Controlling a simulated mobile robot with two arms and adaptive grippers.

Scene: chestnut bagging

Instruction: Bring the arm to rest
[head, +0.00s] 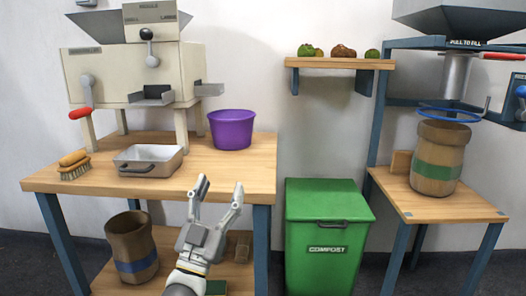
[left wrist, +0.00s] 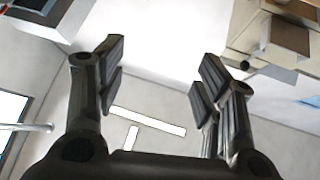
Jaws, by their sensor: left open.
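My left gripper (head: 217,198) is raised in front of the wooden table (head: 240,178), with its fingers pointing up. It is open and empty. In the left wrist view its two fingers (left wrist: 157,85) stand wide apart with nothing between them, and the pale wall and ceiling lie behind. My right gripper is in neither view.
A machine (head: 130,75), a metal tray (head: 148,160), a brush (head: 73,165) and a purple bucket (head: 232,130) stand on the table. A sack with a blue band (head: 132,245) is below. Right are a green compost bin (head: 328,235) and a green-banded sack (head: 438,158) on a stand.

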